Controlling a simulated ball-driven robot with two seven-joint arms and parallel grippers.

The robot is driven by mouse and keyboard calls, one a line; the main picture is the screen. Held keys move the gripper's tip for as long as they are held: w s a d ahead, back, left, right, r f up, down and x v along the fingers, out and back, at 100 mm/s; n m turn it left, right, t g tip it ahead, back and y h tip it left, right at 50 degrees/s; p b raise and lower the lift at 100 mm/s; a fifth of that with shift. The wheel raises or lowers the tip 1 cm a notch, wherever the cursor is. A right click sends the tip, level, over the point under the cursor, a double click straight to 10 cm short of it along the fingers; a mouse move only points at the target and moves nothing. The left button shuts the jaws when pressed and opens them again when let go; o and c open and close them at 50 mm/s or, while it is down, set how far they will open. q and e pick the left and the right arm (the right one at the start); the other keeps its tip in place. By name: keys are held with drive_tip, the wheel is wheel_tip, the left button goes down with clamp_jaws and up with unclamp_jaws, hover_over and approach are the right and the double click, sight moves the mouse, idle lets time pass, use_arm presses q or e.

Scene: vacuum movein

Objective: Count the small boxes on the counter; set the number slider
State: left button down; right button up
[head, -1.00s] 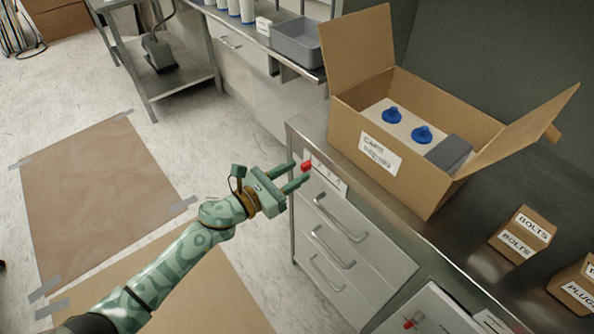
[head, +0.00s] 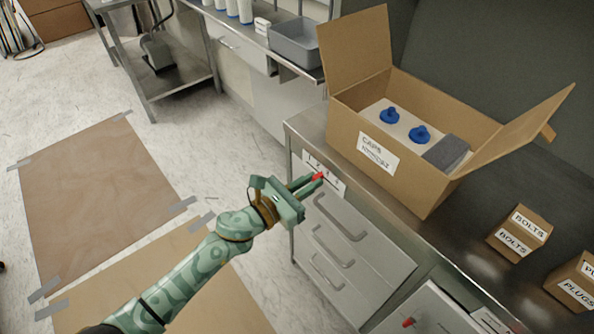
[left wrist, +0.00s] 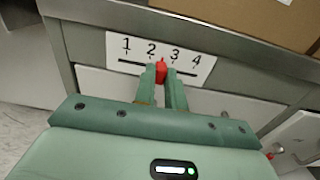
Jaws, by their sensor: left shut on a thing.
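The number slider's white plate (left wrist: 197,61) is on the counter front and reads 1, 2, 3, 4. Its red knob (left wrist: 161,70) stands between the marks 2 and 3. My left gripper (head: 314,180) is shut on this knob, with one finger on each side of it. On the counter (head: 470,245) at the right are a small brown box labelled BOLTS (head: 520,234) and a small box labelled PLUGS (head: 572,284), cut off by the picture's edge. Any boxes further right are out of view. My right gripper is not in view.
A large open carton labelled CAPS (head: 408,190) stands on the counter, holding two blue-topped things and a grey block. Drawers with handles (head: 340,218) lie below the slider. Another red knob (head: 408,322) is at the lower right. A grey bin (head: 296,42) stands on the far bench.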

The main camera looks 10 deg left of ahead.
sight(337, 188)
use_arm(q)
drive_tip(key=s+d, duration=0.3)
drive_tip(key=shift+s+d+f, duration=0.1)
drive_tip(key=shift+s+d, duration=0.1)
drive_tip(key=shift+d, duration=0.1)
drive_tip(key=c, duration=1.4)
unclamp_jaws()
drive_tip(key=shift+s, duration=0.1)
drive_tip(key=shift+c, duration=0.2)
drive_tip(key=shift+s+a, duration=0.1)
drive_tip(key=shift+a, duration=0.1)
drive_tip(key=v, duration=1.5)
drive_tip(key=shift+s+a, duration=0.3)
